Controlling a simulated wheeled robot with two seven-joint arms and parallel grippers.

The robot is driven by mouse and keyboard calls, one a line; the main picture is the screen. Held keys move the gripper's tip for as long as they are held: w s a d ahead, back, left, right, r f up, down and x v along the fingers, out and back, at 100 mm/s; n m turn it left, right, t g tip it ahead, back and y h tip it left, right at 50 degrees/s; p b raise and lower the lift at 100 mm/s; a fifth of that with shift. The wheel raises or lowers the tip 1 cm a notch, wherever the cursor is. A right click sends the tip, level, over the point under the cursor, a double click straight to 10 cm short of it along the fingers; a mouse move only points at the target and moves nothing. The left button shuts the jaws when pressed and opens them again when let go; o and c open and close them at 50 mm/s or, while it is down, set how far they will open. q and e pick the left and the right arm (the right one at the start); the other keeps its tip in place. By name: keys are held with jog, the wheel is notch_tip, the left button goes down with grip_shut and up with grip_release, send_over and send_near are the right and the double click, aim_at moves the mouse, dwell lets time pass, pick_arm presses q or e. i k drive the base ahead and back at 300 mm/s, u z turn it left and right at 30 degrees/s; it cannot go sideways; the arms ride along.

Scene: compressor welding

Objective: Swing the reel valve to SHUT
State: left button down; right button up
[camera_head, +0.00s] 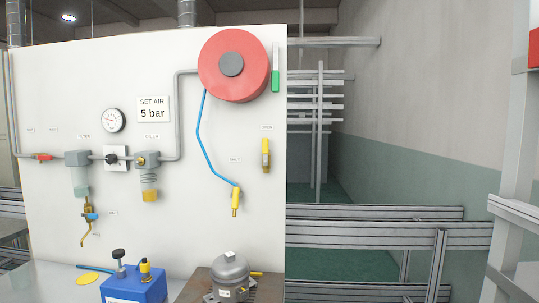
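A red round hose reel (218,80) with a dark grey hub is mounted high on the white panel. A grey pipe (179,120) runs to it, and a blue hose (199,130) hangs from it to a yellow nozzle (236,198). A red lever (42,157) lies roughly level on the pipe at the far left, under two tiny labels I cannot read. A yellow handle-like part (265,155) stands upright below a small label, apparently "OPEN". I cannot tell for sure which is the reel valve. Neither of my grippers is in view.
A gauge (112,120), a "SET AIR 5 bar" sign (153,109) and two filter bowls hang on the panel. Below are a blue box (135,288) and a grey compressor (230,275). Metal rails (380,232) stand at right. The air before the panel is clear.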

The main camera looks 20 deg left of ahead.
aim_at(265, 140)
jog(key=k, duration=0.5)
jog(key=u, duration=1)
jog(key=i, duration=0.75)
jog(key=z, duration=1.6)
